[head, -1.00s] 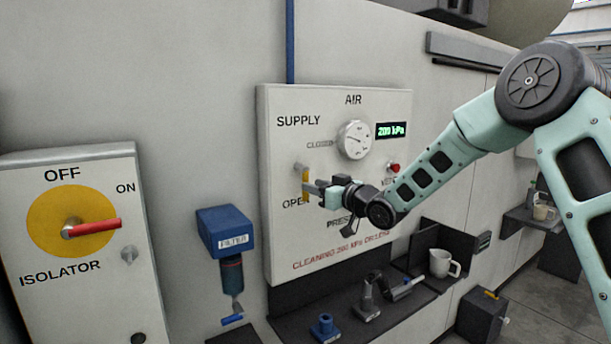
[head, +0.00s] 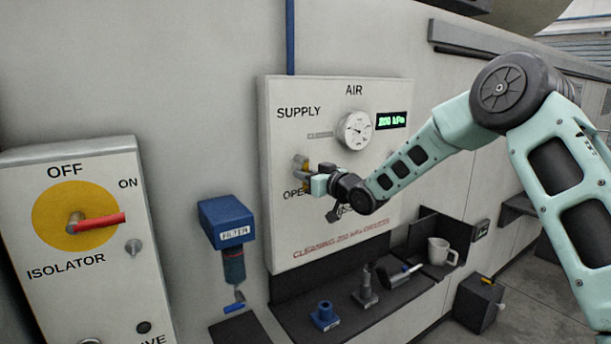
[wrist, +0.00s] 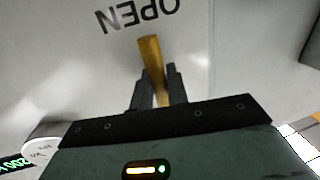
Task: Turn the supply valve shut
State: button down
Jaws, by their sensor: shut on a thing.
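The supply valve has a yellow handle (head: 301,163) on the pale AIR panel (head: 284,240), above the OPEN label. In the head view my gripper (head: 308,177) is at the handle and covers its lower part. In the wrist view the yellow handle (wrist: 150,55) passes between the two dark fingers of my gripper (wrist: 160,85), which are shut on it. Its end sticks out past the fingertips towards the OPEN lettering.
A round gauge (head: 354,130) and a green display (head: 391,120) reading about 200 kPa sit above my wrist. A blue filter (head: 225,220) and an isolator box (head: 75,250) stand to the left. A shelf with fittings and a white mug (head: 440,251) lies below.

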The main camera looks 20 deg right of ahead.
aim_at(316, 159)
jog(key=shift+b, duration=0.3)
jog(key=shift+w+d+f+n+b, duration=0.15)
jog(key=shift+d+n+b, duration=0.1)
jog(key=shift+n+b, duration=0.85)
jog(key=d+r+n+h+b, duration=0.1)
jog(key=n+b, duration=0.2)
jog(key=n+h+b, duration=0.1)
jog(key=n+b, duration=0.2)
jog(key=n, duration=0.1)
jog(key=d+r+n+g+b, duration=0.1)
jog(key=n+b, duration=0.2)
jog(key=shift+w+d+r+n+h+b, duration=0.3)
jog(key=shift+w+h, duration=0.05)
jog(key=shift+h, duration=0.05)
jog(key=shift+d+r+n+h+b, duration=0.1)
jog(key=shift+r+n+h+b, duration=0.3)
jog(key=shift+n, duration=0.35)
jog(key=shift+r+n+h+b, duration=0.2)
jog(key=shift+n+b, duration=0.25)
jog(key=shift+n, duration=0.3)
